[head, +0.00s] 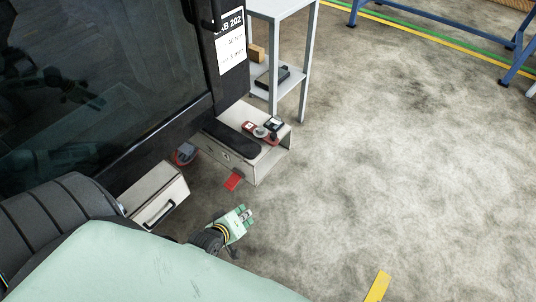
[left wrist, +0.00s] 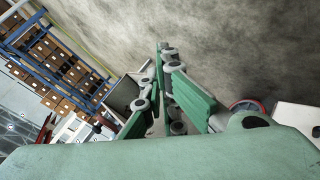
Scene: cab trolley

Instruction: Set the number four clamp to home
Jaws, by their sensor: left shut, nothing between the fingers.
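In the head view, a red flat lever (head: 233,180) sticks out low at the front of a pale metal box on the trolley's corner. I cannot read a number on it, so I cannot tell whether it is the number four clamp. A red-rimmed caster wheel (head: 185,153) is left of it; a similar wheel shows in the left wrist view (left wrist: 249,106). My left gripper (head: 246,214) is shut and empty, below and apart from the red lever. In the left wrist view its fingers (left wrist: 164,52) meet over the floor. My right gripper is not seen.
The pale box (head: 275,160) carries a black pad (head: 232,139) and small red and black devices (head: 262,130). A second box with a handle (head: 157,195) stands left. The dark cab (head: 110,80) rises behind, beside a grey shelf table (head: 305,60).

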